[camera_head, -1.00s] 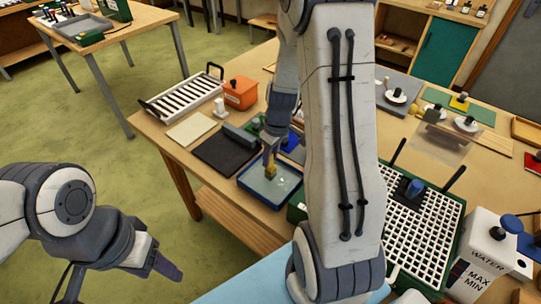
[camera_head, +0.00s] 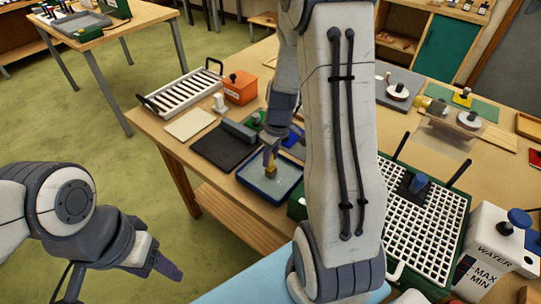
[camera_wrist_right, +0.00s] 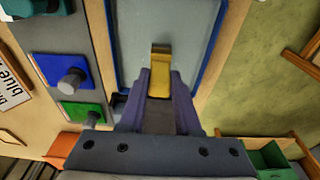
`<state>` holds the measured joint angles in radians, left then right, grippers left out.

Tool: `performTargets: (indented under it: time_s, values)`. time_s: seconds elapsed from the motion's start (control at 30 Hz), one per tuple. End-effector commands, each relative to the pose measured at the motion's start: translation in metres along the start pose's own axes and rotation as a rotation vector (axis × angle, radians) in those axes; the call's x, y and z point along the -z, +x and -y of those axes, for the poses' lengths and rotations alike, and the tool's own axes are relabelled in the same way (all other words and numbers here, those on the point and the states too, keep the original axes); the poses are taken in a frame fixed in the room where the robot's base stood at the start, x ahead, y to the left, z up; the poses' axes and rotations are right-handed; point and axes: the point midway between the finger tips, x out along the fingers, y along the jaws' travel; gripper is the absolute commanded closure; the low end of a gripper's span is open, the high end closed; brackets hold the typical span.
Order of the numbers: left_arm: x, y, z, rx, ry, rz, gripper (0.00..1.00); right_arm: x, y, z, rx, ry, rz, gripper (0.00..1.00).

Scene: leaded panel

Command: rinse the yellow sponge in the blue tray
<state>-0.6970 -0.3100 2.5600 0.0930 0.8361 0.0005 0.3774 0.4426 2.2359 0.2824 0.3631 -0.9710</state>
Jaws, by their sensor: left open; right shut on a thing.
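The blue tray (camera_head: 246,184) is on the wooden table, with a pale grey-blue inside. My right gripper (camera_head: 269,158) reaches down over it and is shut on the yellow sponge (camera_head: 271,170). In the right wrist view the sponge (camera_wrist_right: 160,75) sticks out from between the fingertips (camera_wrist_right: 159,95), against the inside of the tray (camera_wrist_right: 212,48). I cannot tell whether the sponge touches the tray's floor or any water. My left gripper (camera_head: 163,265) is open and empty, low at the left, over the floor and away from the table.
A dark mat (camera_head: 222,152) lies left of the tray, with a grey bar on it. Blue (camera_wrist_right: 62,75) and green (camera_wrist_right: 80,112) knobbed pieces stand beside the tray. An orange box (camera_head: 240,90) and a slatted rack (camera_head: 183,92) stand behind. A white grid (camera_head: 420,225) and water container (camera_head: 485,250) are at right.

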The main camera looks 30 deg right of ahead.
Motion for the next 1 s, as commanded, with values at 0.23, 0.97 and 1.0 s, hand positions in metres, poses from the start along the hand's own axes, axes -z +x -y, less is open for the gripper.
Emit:
performTargets:
  time_s: [0.23, 0.97, 1.0]
  values:
    - [-0.0002, 0.0037, 0.0003, 0.0, 0.0, 0.0, 0.41, -0.0004, 0.0033, -0.0001, 0.0, 0.0, 0.0, 1.0]
    - [-0.0005, 0.0096, 0.0007, 0.0, 0.0, 0.0, 0.41, -0.0061, 0.0043, -0.0001, -0.001, 0.0, 0.0, 1.0]
    - [-0.0005, 0.01, 0.0007, 0.0, 0.0, 0.0, 0.41, -0.0066, 0.0042, -0.0001, -0.001, 0.0, 0.0, 1.0]
